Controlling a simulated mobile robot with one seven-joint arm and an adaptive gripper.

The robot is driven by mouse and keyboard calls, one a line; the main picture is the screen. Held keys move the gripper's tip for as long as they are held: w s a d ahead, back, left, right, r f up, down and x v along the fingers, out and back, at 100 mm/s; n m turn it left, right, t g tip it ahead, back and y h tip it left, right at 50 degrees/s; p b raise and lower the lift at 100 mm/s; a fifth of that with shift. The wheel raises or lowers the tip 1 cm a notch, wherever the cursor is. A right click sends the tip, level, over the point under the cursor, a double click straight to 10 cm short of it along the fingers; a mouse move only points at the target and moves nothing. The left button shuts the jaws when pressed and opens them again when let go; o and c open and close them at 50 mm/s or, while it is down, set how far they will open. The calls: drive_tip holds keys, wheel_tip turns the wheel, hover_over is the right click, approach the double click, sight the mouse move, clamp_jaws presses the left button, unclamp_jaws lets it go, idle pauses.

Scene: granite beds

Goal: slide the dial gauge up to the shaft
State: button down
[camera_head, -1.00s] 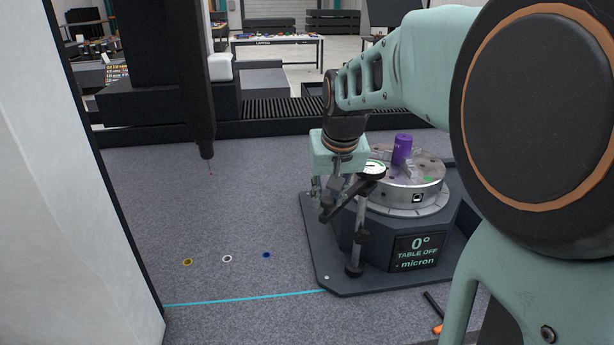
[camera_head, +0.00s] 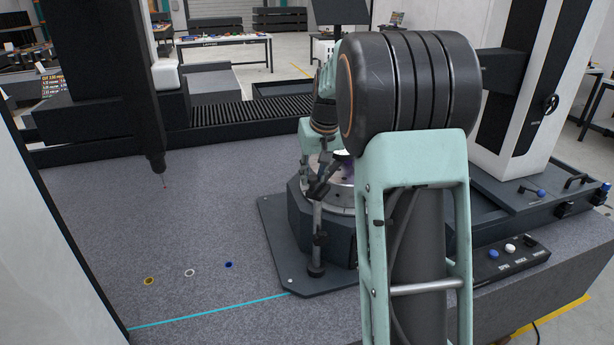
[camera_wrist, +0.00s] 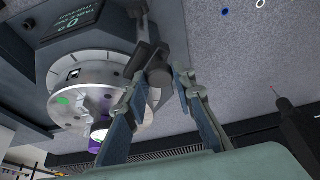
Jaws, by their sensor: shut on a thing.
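The dial gauge (camera_head: 342,154) shows only as a small pale edge in the head view. It is carried on a dark upright stand (camera_head: 317,240), whose foot rests on the dark base plate of the round table. My gripper (camera_head: 316,184) is at the upper part of the stand, its fingers shut on the gauge's holder. In the wrist view my gripper (camera_wrist: 162,84) has its fingers on either side of dark holder parts (camera_wrist: 155,58). The purple shaft (camera_wrist: 94,146) stands on the round metal table (camera_wrist: 65,85), partly hidden by a finger. The gap between gauge and shaft is unclear.
The dark base plate (camera_head: 272,225) lies on the granite bed (camera_head: 215,215). Three small rings, including a blue one (camera_head: 228,265), lie left of it. A vertical probe (camera_head: 157,165) hangs at the left. A button panel (camera_head: 510,258) is at the right.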

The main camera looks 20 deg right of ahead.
drive_tip(key=shift+w+d+r, duration=0.1)
drive_tip(key=shift+w+d, duration=0.05)
drive_tip(key=shift+d, duration=0.05)
drive_tip(key=c, duration=1.6)
unclamp_jaws()
drive_tip(key=shift+w, duration=0.1)
drive_tip(key=v, duration=1.2)
